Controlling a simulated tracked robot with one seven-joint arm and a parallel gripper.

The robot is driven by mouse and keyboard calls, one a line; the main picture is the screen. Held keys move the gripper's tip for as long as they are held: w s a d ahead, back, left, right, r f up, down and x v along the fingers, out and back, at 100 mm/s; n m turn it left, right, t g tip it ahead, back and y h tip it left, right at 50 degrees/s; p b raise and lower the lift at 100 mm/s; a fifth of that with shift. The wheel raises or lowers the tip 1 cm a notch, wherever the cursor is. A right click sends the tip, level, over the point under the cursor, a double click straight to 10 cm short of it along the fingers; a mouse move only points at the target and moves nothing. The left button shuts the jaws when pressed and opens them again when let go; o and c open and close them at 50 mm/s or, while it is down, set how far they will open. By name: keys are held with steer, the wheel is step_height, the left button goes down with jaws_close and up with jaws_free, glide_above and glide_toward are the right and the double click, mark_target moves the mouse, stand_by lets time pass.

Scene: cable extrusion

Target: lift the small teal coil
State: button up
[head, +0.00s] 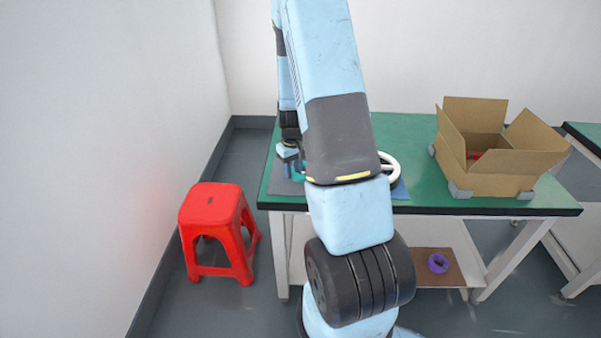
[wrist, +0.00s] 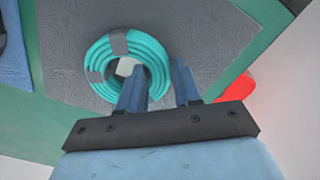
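The small teal coil (wrist: 103,57) lies on a grey mat (wrist: 200,35), with grey bands around parts of its ring. In the head view only a bit of the teal coil (head: 298,171) shows beside my arm. My gripper (wrist: 161,70) is over the coil with its two fingers apart. The left finger is at the coil's centre hole and the right finger is just outside its right edge, with part of the ring between them. I cannot tell whether the fingers touch the ring. My arm hides much of this spot in the head view.
The green table (head: 420,135) carries an open cardboard box (head: 505,165) at right with something red inside. A white ring (head: 391,165) lies on a blue mat behind my arm. A purple coil (head: 438,263) lies below. A red stool (head: 214,228) stands left.

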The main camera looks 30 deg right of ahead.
jaws_close()
steer(key=shift+r, duration=0.1)
